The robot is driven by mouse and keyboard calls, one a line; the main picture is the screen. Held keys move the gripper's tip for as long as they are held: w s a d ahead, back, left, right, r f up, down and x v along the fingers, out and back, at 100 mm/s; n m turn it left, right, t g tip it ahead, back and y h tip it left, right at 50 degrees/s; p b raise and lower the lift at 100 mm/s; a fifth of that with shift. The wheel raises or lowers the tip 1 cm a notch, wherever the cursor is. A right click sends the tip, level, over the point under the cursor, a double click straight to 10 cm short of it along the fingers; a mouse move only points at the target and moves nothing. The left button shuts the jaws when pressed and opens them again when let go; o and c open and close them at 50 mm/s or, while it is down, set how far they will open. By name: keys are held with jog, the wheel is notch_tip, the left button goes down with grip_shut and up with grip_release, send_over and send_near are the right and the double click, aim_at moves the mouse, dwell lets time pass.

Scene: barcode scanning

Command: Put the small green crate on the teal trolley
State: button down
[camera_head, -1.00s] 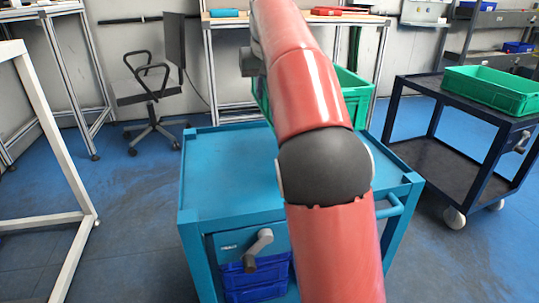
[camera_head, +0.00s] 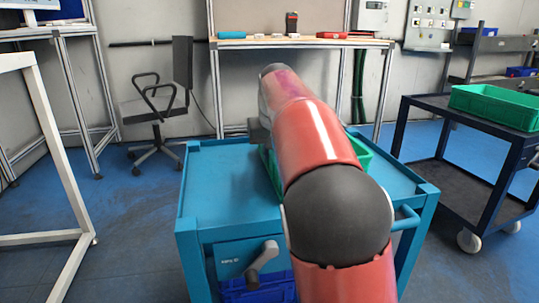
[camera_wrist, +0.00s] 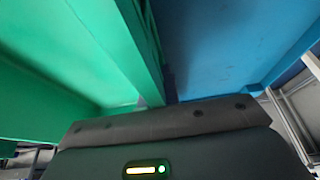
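The small green crate (camera_head: 361,150) is over the far right part of the teal trolley (camera_head: 222,185) top in the head view. My red arm covers its middle, so I cannot tell whether its base touches the top. In the wrist view the crate wall (camera_wrist: 90,45) fills the left and runs down to my gripper (camera_wrist: 160,108). The blue trolley surface (camera_wrist: 225,45) shows at the right. My fingertips are hidden, but the crate has travelled with my arm, and my gripper appears shut on its wall.
A larger green crate (camera_head: 495,106) sits on a dark trolley (camera_head: 425,103) at the right. A workbench (camera_head: 300,43) stands behind, with a chair (camera_head: 155,105) at the back left. The left part of the teal top is clear. A white frame (camera_head: 52,150) stands at the left.

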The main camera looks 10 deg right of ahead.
jog(key=shift+r, duration=0.1)
jog(key=c, duration=1.6)
grip_release()
jog(key=shift+c, duration=0.2)
jog(key=shift+s+r, duration=0.1)
jog(key=shift+r, duration=0.2)
jog(key=p+v, duration=0.3)
jog(key=v, duration=0.7)
jog(key=shift+s+r, duration=0.1)
jog(key=shift+r, duration=0.2)
jog(key=shift+s+r, duration=0.2)
jog(key=shift+r, duration=0.15)
jog(key=shift+d, duration=0.1)
